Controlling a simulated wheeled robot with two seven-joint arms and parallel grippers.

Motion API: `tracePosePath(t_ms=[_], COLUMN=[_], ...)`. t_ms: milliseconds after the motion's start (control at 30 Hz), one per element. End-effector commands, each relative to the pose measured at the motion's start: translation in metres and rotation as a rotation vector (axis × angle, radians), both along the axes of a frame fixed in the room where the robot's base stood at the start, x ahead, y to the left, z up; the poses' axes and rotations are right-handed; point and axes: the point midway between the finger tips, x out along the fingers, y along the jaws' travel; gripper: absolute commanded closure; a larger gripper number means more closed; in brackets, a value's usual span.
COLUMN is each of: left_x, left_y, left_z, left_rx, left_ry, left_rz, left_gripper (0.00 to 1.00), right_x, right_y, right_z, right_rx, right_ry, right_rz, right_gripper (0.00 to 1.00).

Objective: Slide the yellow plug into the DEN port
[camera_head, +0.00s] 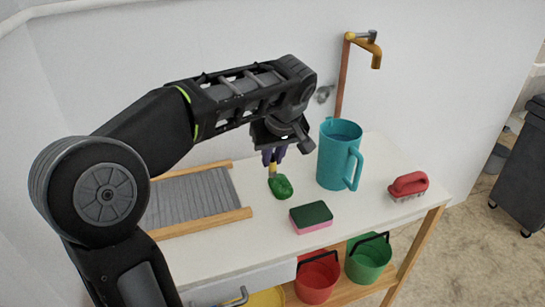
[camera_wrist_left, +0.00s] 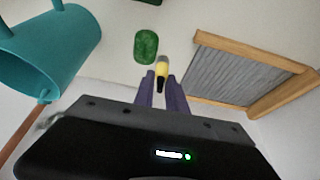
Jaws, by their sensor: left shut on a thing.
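A small yellow plug (camera_head: 272,169) with a dark part sits between the purple fingertips of my left gripper (camera_head: 273,156). In the left wrist view the yellow plug (camera_wrist_left: 162,72) shows between the fingers (camera_wrist_left: 160,90), which are shut on it. The gripper points down over the white table. A green lump (camera_head: 280,187), perhaps soap, is close beneath the plug; I cannot tell whether they touch. I see no port marked DEN in either view. My right gripper is in neither view.
On the table (camera_head: 400,165) are a washboard (camera_head: 190,197), a teal jug (camera_head: 335,155) right of the gripper, a green-and-pink sponge (camera_head: 311,217) and a red brush (camera_head: 408,186). A copper tap (camera_head: 376,55) rises behind. Red (camera_head: 317,278) and green (camera_head: 368,258) buckets stand below.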

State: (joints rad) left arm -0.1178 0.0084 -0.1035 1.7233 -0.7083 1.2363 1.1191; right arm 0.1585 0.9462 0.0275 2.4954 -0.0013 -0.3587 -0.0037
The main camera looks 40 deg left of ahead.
Motion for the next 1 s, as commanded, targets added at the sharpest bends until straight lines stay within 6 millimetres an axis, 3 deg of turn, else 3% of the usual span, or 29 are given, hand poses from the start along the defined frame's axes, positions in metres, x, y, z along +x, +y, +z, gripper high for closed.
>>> tracePosePath(t_ms=[233, 367, 467, 733, 833, 1000], left_x=[0.001, 0.008, 0.02, 0.041, 0.042, 0.042], left_y=[-0.001, -0.015, -0.041, -0.145, -0.165, -0.171], left_z=[0.0, 0.001, -0.003, -0.024, -0.031, -0.036], left_rx=[0.0, -0.001, -0.002, -0.004, -0.003, 0.0], left_ry=[0.0, 0.008, 0.019, 0.016, 0.005, -0.001], left_rz=[-0.004, -0.09, -0.253, -0.824, -0.934, -0.97], left_gripper=[1.0, 1.0, 1.0, 1.0, 1.0, 1.0], right_x=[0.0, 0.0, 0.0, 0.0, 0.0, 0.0], right_y=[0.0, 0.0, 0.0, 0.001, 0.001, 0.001], right_z=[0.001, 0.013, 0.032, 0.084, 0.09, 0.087], right_rx=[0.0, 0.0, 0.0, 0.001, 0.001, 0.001], right_ry=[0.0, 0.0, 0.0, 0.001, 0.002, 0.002], right_rz=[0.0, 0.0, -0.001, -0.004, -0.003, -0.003], right_gripper=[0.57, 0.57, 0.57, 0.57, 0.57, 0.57])
